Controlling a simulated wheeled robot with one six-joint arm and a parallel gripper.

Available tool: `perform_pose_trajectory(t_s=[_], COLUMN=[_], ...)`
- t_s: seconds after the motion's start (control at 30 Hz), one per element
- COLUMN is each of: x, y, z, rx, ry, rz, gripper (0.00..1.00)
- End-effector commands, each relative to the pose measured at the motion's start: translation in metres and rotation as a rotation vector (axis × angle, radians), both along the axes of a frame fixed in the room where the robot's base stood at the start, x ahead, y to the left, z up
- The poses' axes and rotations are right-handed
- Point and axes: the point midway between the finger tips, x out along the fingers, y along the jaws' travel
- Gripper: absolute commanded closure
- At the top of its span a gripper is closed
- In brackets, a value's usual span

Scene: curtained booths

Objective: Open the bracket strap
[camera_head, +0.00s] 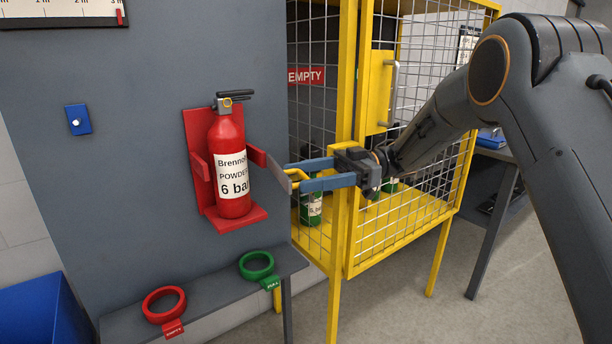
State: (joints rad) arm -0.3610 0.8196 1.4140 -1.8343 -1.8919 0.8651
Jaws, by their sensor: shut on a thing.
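A red fire extinguisher (232,165) with a white "POWDER 6 bar" label stands upright in a red wall bracket (197,130). No strap crosses its front. A red side piece (258,156) projects at its right, and a pale grey plate (296,174), which looks like the strap's end, stands out beyond it to the right. My gripper (296,176) reaches in from the right with blue fingers. It is shut on this end, with a yellow piece showing between the fingers. The exact contact and the strap's hinge are partly hidden.
A yellow mesh cage (345,230) with green cylinders inside stands directly behind my gripper. Below the bracket, a grey shelf (215,290) holds a red ring (164,304) and a green ring (257,266). A blue box (45,315) is at the lower left.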

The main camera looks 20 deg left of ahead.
Motion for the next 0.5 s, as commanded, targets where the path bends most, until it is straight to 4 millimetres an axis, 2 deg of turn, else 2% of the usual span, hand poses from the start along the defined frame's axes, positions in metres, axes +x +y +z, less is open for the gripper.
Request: perform_pose_trajectory(t_s=[0.03,0.07,0.1,0.37,0.5], x=[-0.0029,-0.0030,-0.0030,-0.0021,-0.0017], y=[0.0018,0.0019,0.0021,0.0017,0.0017], z=[0.0006,0.0007,0.0006,0.0007,0.0079], rx=[0.001,0.001,0.001,0.001,0.001], ry=[0.001,0.001,0.001,0.001,-0.001], rz=[0.008,0.009,0.008,0.006,0.005], gripper=[0.77,0.35,0.30,0.30,0.30])
